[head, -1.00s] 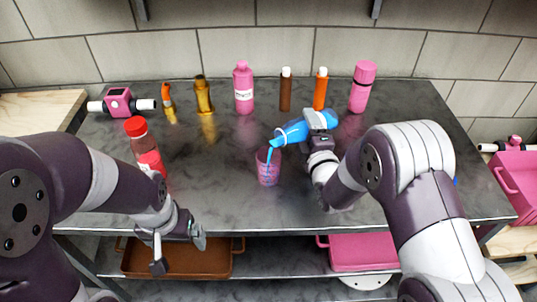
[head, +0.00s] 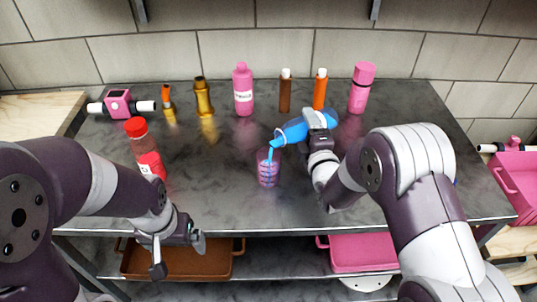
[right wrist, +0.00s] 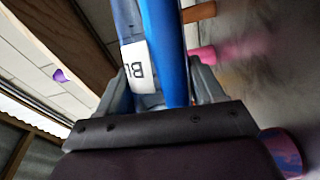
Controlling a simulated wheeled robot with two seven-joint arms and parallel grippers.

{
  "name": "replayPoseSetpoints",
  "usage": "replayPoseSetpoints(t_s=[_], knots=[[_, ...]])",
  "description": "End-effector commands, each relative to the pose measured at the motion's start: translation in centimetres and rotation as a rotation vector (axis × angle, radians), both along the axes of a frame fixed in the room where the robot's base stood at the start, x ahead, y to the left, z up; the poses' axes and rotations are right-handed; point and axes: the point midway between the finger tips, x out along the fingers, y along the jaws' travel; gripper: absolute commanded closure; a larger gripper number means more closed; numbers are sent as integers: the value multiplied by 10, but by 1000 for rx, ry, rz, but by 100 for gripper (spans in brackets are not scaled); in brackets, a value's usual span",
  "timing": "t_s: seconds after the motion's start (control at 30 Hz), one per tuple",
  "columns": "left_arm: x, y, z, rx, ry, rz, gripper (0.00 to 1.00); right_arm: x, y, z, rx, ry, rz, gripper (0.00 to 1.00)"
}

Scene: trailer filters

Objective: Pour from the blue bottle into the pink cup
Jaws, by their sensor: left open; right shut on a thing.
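The blue bottle (head: 294,131) is tilted to the left, its mouth above the pink cup. My right gripper (head: 319,124) is shut on it. It also shows large in the right wrist view (right wrist: 165,50), with part of a white label. A thin blue stream runs from its mouth into the pink cup (head: 268,170), which stands upright on the dark table. Blue shows through the cup's wall; the exact level is hard to tell. My left gripper (head: 178,256) is open and empty at the table's front edge, left of the cup and apart from it.
At the back of the dark table (head: 230,200) stand a pink bottle (head: 243,90), brown bottle (head: 286,90), orange bottle (head: 320,90) and pink flask (head: 361,88). Red-capped containers (head: 150,165) stand at left. Brown (head: 190,262) and pink (head: 365,253) trays lie below.

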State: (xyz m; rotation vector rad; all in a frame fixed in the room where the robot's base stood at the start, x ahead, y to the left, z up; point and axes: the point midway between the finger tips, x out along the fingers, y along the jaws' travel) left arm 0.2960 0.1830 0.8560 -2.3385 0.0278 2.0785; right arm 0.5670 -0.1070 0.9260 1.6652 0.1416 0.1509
Motion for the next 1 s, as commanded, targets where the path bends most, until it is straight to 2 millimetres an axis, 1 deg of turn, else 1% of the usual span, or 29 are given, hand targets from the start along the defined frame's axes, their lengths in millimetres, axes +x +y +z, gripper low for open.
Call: replayPoseSetpoints(t_s=[1.0], knots=[[0, 0, -4, 0, 0, 0, 3, 6, -1, 4, -27, -20, 1, 75]])
